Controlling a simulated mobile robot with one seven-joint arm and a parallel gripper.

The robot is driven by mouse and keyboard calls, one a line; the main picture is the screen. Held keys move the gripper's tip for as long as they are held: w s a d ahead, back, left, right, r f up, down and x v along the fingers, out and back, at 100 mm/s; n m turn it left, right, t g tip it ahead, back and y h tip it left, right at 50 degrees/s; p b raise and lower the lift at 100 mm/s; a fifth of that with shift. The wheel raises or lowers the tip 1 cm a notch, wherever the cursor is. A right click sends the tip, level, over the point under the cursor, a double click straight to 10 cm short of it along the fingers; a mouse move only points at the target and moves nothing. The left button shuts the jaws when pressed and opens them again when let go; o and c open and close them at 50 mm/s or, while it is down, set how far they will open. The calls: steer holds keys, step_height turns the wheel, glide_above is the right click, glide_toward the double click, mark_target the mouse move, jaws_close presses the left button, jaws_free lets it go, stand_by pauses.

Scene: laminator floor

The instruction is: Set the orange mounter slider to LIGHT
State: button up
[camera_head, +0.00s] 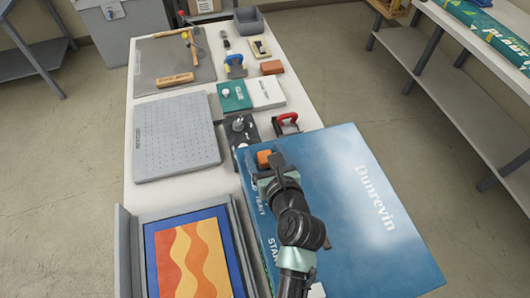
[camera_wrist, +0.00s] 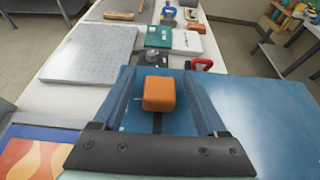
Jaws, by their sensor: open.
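The mounter is the large blue machine marked Dunrevin (camera_head: 345,200), at the right end of the table. Its orange slider knob (camera_head: 264,157) sits near the far left corner of its top, on a dark slot. In the wrist view the orange knob (camera_wrist: 159,94) stands between the two fingers of my gripper (camera_wrist: 160,88), with a gap on each side. My gripper is open and points at the knob. The word HEAVY shows partly beside the slot and START shows further down the left edge. The LIGHT label cannot be read; my arm covers part of the panel.
A grey perforated plate (camera_head: 177,136) lies left of the mounter. A tray with an orange and yellow picture (camera_head: 190,262) is at the near left. A red-handled tool (camera_head: 286,123) stands just behind the mounter. Books (camera_head: 265,92) and small tools lie further back.

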steer(key=shift+s, duration=0.1)
steer(key=b+v, duration=0.1)
steer(key=v, duration=1.1)
steer(key=shift+s+d+r, duration=0.15)
steer(key=shift+s+r, duration=0.1)
steer(key=shift+s, duration=0.05)
